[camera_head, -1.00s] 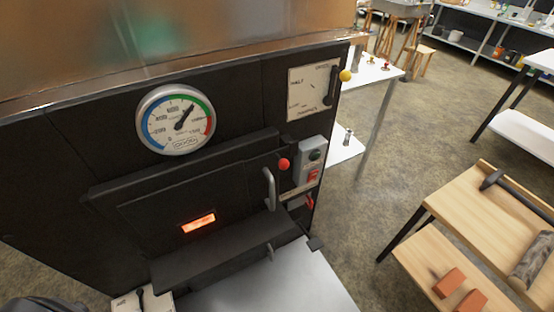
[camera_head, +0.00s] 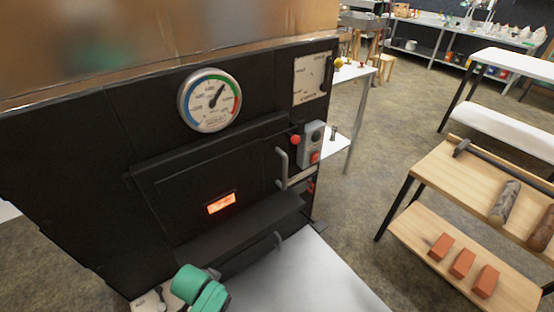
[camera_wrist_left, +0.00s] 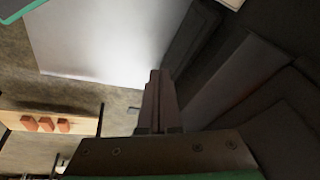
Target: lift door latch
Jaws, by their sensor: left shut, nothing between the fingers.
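The dark firebox door (camera_head: 215,190) is shut on the front of the black evaporator, with a glowing orange slot in it. At its right edge are a grey bar handle (camera_head: 281,168) and, above it, a red ball knob (camera_head: 295,139); I cannot tell which part is the latch. My left gripper shows in the left wrist view (camera_wrist_left: 159,76) with its fingers together and empty. In the head view, green parts of my left arm show at the bottom, well below and left of the handle. My right gripper is not in view.
A grey switch box (camera_head: 311,143) sits right of the knob. A round gauge (camera_head: 209,100) is above the door. A pale metal surface (camera_head: 305,275) lies below the door. A wooden table (camera_head: 470,185) with logs and bricks stands at the right.

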